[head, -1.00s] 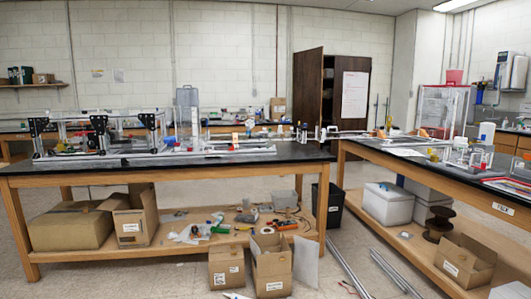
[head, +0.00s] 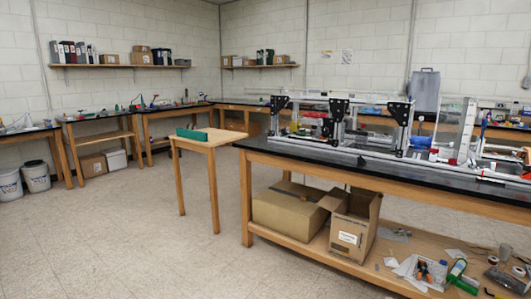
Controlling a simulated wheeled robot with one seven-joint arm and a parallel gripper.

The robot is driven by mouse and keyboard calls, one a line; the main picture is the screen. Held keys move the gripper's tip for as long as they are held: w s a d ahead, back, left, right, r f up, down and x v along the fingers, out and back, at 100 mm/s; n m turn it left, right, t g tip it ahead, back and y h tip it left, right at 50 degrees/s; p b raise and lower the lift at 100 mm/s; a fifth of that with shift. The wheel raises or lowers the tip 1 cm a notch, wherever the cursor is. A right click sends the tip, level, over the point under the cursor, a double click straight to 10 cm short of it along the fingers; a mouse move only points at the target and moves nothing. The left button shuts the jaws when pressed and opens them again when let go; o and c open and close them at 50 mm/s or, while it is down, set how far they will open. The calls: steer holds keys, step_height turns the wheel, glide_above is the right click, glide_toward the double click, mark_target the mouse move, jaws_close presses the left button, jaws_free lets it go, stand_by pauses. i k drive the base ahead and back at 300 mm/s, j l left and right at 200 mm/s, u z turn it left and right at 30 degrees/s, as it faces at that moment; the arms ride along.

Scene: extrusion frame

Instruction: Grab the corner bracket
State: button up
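An extrusion frame (head: 345,152) of pale metal rails lies on the black-topped bench (head: 300,157) on the right. Several black plates with holes stand upright on it, such as the left black plate (head: 278,104), the middle black plate (head: 338,108) and the right black plate (head: 402,113). They look like brackets at the frame's joints, but I cannot tell which one, if any, is the corner bracket. No loose corner bracket can be made out. My gripper is not in view.
A small wooden table (head: 210,142) with a green block (head: 192,134) stands left of the bench. Cardboard boxes (head: 285,205) and loose tools fill the bench's lower shelf. Buckets (head: 36,177) stand at the far left. The tiled floor (head: 140,235) at front left is clear.

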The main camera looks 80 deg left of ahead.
mark_target(361, 161)
steer(key=u, duration=1.75)
steer(key=i+z, duration=0.25)
steer(key=i, duration=1.65)
steer(key=j, duration=0.1)
